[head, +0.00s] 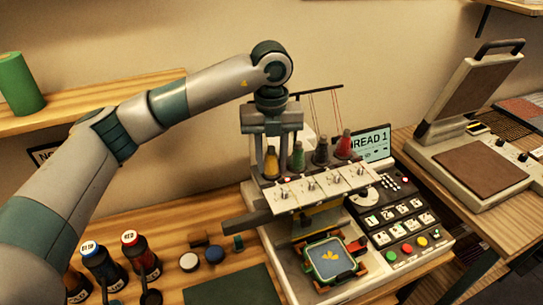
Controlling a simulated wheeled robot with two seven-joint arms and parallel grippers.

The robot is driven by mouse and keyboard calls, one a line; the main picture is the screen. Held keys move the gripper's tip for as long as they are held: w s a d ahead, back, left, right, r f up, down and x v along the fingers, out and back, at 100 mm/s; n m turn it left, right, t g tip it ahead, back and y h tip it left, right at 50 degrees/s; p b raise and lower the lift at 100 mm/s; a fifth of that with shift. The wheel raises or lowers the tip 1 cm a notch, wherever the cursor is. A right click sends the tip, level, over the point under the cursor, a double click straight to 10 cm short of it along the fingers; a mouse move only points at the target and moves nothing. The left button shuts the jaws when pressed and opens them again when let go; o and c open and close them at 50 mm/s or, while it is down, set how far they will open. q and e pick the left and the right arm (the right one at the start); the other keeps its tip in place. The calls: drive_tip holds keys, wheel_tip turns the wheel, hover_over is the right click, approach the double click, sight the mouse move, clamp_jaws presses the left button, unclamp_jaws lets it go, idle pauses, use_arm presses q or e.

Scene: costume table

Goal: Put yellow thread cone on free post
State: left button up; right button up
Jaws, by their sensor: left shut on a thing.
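The yellow thread cone (271,165) looks orange-yellow and stands upright at the left end of the row of cones on the embroidery machine. My left gripper (271,154) points down from above, with its fingers on either side of this cone, shut on it. The post under the cone is hidden, so I cannot tell whether the cone rests on it. To its right stand a green cone (298,158), a dark cone (321,153) and a red cone (344,147). My right gripper is not in view.
The machine has a display (372,142), a button panel (403,215) and a hoop (328,258) in front. Bottles (140,255) and small caps stand at lower left. A heat press (480,130) stands at right. A green cylinder (20,85) is on the left shelf.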

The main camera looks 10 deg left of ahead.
sight(272, 147)
use_arm(q)
drive_tip(key=shift+f+b, duration=0.3)
drive_tip(key=o, duration=1)
drive_tip(key=shift+r+p, duration=0.35)
drive_tip(key=shift+r+b, duration=0.25)
drive_tip(key=shift+b, duration=0.1)
wheel_tip(272, 147, up, 10)
drive_tip(key=b, duration=0.2)
drive_tip(key=shift+f+b, duration=0.15)
drive_tip(key=shift+b, duration=0.25)
drive_tip(key=shift+r, duration=0.8)
